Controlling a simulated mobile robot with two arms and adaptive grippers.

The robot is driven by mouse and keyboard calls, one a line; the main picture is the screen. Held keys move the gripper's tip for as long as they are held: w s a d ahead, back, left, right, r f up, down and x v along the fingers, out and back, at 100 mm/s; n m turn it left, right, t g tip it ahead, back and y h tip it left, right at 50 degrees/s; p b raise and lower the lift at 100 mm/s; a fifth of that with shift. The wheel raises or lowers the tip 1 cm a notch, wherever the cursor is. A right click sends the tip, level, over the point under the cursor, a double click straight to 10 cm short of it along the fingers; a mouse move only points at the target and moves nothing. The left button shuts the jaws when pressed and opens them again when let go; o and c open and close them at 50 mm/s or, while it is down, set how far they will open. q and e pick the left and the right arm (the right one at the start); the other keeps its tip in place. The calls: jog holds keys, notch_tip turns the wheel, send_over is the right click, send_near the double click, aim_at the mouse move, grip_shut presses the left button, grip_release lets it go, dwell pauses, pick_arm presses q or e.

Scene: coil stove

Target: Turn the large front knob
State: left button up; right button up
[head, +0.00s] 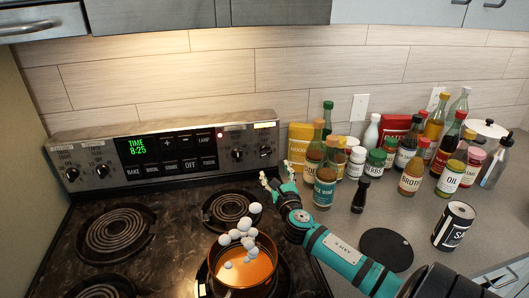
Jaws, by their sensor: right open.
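The stove's back panel (215,172) carries two black knobs at its left, a left one (71,174) and one beside it (101,170). Two more sit at its right, an inner one (238,154) and an outer one (265,151). The labels above them are too small to read, so I cannot tell which is the large front knob. My right gripper (277,176) is open and empty, with its pale fingertips apart. In the picture it is just below the outer right knob, and no contact shows. My left gripper is not in view.
An orange-brown pot (258,272) with white balls in and above it is on the front right burner. Left coil burners (116,232) are bare. A black can (453,226) and dark disc (386,249) are nearer.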

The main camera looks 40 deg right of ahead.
aim_at(267, 153)
jog(key=x, duration=1.1)
jog(key=shift+w+f, duration=0.15)
jog(key=shift+w+d, duration=0.2)
jog(key=shift+w, duration=0.15)
jog(key=c, duration=1.2)
jog(key=shift+o, duration=0.2)
